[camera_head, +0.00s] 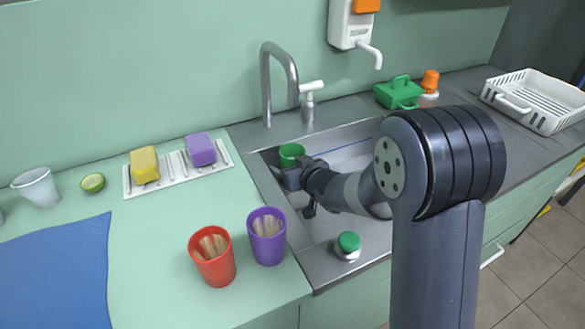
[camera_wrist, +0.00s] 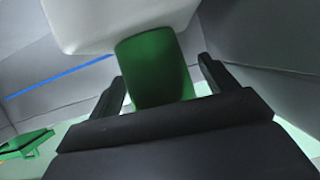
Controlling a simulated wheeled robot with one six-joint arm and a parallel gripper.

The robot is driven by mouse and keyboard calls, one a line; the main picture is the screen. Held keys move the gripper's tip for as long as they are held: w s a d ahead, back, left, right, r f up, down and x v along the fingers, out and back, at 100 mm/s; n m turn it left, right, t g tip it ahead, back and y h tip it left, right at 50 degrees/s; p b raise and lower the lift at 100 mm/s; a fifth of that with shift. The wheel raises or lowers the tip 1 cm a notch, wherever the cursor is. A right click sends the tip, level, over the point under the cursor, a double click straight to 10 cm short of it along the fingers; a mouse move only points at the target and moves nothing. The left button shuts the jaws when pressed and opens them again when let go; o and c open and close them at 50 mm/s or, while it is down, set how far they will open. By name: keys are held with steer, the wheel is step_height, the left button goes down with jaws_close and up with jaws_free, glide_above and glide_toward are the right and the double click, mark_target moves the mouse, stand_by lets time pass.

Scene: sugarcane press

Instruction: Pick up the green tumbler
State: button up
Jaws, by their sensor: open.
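The green tumbler (camera_head: 291,154) stands in the left part of the steel sink, partly hidden behind my gripper (camera_head: 292,180) in the head view. In the wrist view the green tumbler (camera_wrist: 155,68) is between the two dark fingers of my gripper (camera_wrist: 163,85). Gaps show on both sides of it, wider on the right. The fingers are open and do not appear to grip it.
The sink (camera_head: 340,150) has steel walls around the tumbler and a faucet (camera_head: 268,85) behind it. A purple cup (camera_head: 267,240) and a red cup (camera_head: 213,262) with sticks stand left of the sink. A green-topped button (camera_head: 348,243) sits at the front edge. A white rack (camera_head: 535,100) stands far right.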

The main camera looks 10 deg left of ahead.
steer(key=c, duration=1)
steer(key=shift+c, duration=1.2)
steer(key=shift+r, duration=0.15)
